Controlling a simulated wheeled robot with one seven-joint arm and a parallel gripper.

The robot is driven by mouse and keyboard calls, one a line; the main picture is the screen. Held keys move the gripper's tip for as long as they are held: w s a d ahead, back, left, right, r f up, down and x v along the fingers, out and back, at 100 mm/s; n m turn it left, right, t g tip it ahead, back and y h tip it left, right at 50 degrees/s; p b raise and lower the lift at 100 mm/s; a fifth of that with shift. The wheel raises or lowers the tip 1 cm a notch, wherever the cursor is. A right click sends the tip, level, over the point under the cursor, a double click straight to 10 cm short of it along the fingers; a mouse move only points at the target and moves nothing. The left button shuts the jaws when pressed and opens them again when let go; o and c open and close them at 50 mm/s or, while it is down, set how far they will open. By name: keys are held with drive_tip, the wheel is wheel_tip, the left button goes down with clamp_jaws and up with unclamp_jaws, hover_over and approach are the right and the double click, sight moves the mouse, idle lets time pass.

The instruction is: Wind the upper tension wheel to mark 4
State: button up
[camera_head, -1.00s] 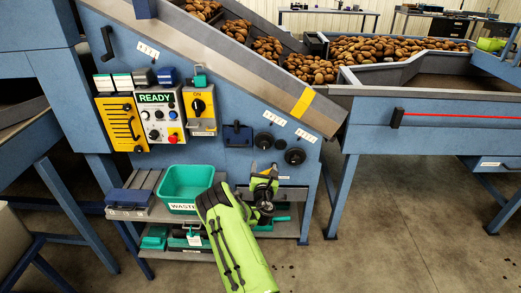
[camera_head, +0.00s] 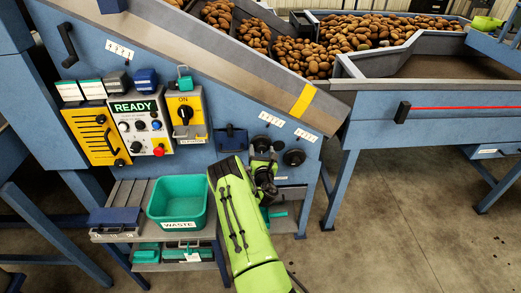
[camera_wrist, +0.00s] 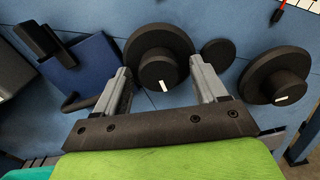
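Two black tension wheels sit on the blue panel. The left, slightly higher wheel (camera_head: 262,142) is partly hidden by my gripper in the head view; the right wheel (camera_head: 294,157) is clear. In the wrist view the left wheel (camera_wrist: 150,45) lies straight ahead, with a white line on its hub pointing toward the picture's bottom. The right wheel (camera_wrist: 268,68) has a similar white line. My gripper (camera_wrist: 160,68) is open, one finger on each side of the left wheel's hub, near its rim. I cannot tell whether the fingers touch it. The mark numbers are unreadable.
A small black disc (camera_wrist: 218,53) sits between the wheels. A dark blue handle piece (camera_wrist: 78,65) juts from the panel to the left. A teal WASTE bin (camera_head: 178,203) stands on the shelf below. The control panel (camera_head: 138,122) reads READY. Floor at right is open.

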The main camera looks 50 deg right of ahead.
drive_tip(key=c, duration=1)
drive_tip(key=shift+c, duration=0.2)
drive_tip(key=m+b, duration=0.3)
drive_tip(key=shift+w+f+m, duration=0.1)
drive_tip(key=shift+m, duration=0.3)
drive_tip(key=m+b, duration=0.2)
drive_tip(key=m, duration=0.2)
drive_tip(key=shift+m+b, duration=0.3)
drive_tip(key=m+b, duration=0.1)
drive_tip(key=m, duration=0.3)
drive_tip(key=shift+r+m+b, duration=0.2)
drive_tip(key=shift+m+b, duration=0.1)
drive_tip(key=shift+b, duration=0.05)
drive_tip(key=m+b, duration=0.1)
drive_tip(key=m, duration=0.3)
drive_tip(key=shift+r+m, duration=0.1)
drive_tip(key=shift+m, duration=0.2)
